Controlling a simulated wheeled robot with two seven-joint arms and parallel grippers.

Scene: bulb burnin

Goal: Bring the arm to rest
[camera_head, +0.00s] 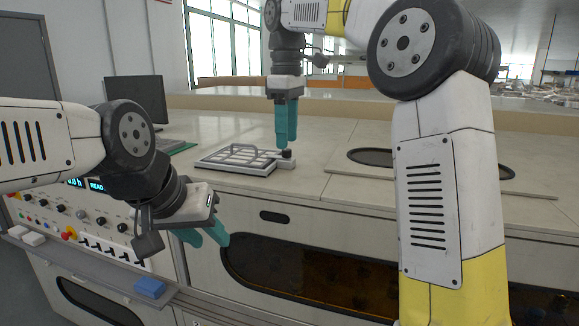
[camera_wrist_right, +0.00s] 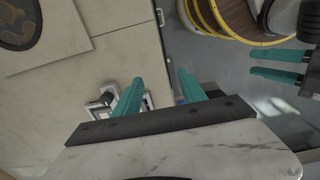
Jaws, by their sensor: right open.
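My right gripper (camera_head: 287,138) points down over the worktop, at the right end of a flat grey frame (camera_head: 226,163) and close to a small dark knob (camera_head: 287,153). In the right wrist view the two teal fingers of this gripper (camera_wrist_right: 158,88) stand apart with nothing between them. Whether a fingertip touches the knob cannot be told. My left gripper (camera_head: 207,238) hangs low in front of the cabinet, beside the control panel. Its fingers are apart and empty, and they also show at the right of the right wrist view (camera_wrist_right: 277,64).
The control panel (camera_head: 95,225) with knobs and switches is at the left, with a blue block (camera_head: 150,288) on its ledge. A monitor (camera_head: 137,96) stands behind. A dark round opening (camera_head: 370,156) lies in the worktop to the right. The front worktop (camera_head: 250,190) is clear.

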